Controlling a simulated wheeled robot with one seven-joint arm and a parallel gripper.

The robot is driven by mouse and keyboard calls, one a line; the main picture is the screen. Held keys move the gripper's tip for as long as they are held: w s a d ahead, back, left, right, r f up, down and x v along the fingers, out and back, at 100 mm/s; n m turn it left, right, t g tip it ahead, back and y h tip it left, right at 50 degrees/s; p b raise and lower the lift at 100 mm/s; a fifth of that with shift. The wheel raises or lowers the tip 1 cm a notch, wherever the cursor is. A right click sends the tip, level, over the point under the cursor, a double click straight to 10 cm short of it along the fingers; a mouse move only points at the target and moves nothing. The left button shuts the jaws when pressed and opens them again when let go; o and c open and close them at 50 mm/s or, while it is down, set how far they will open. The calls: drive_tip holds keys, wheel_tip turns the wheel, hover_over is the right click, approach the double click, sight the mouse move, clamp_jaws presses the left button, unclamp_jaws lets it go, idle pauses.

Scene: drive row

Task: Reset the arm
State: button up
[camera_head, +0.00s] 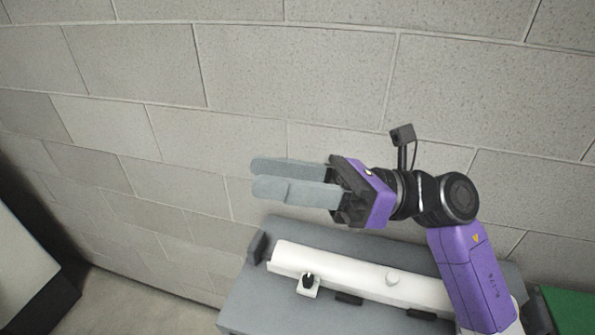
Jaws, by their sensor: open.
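My gripper (256,178) is in the middle of the head view, with its two grey fingers pointing left. The fingers lie close together in this view, but a gap shows between them. It is open and nothing shows between the fingers. My purple and black arm (467,270) rises from the lower right and bends left at a dark round joint. A small black camera sits on a stalk above the wrist. The arm's lower end is cut off by the frame.
A pale block wall (300,80) fills the background. Below my gripper is a grey surface (242,306) bearing a long white bar (360,279); I cannot tell whether these are mine. A pale, dark-edged object (25,270) stands at left. A green surface (568,308) shows at lower right.

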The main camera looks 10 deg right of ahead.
drive_tip(key=shift+s+d+r+m+y, duration=0.15)
drive_tip(key=shift+d+r+m+y, duration=0.15)
drive_tip(key=shift+r, duration=0.1)
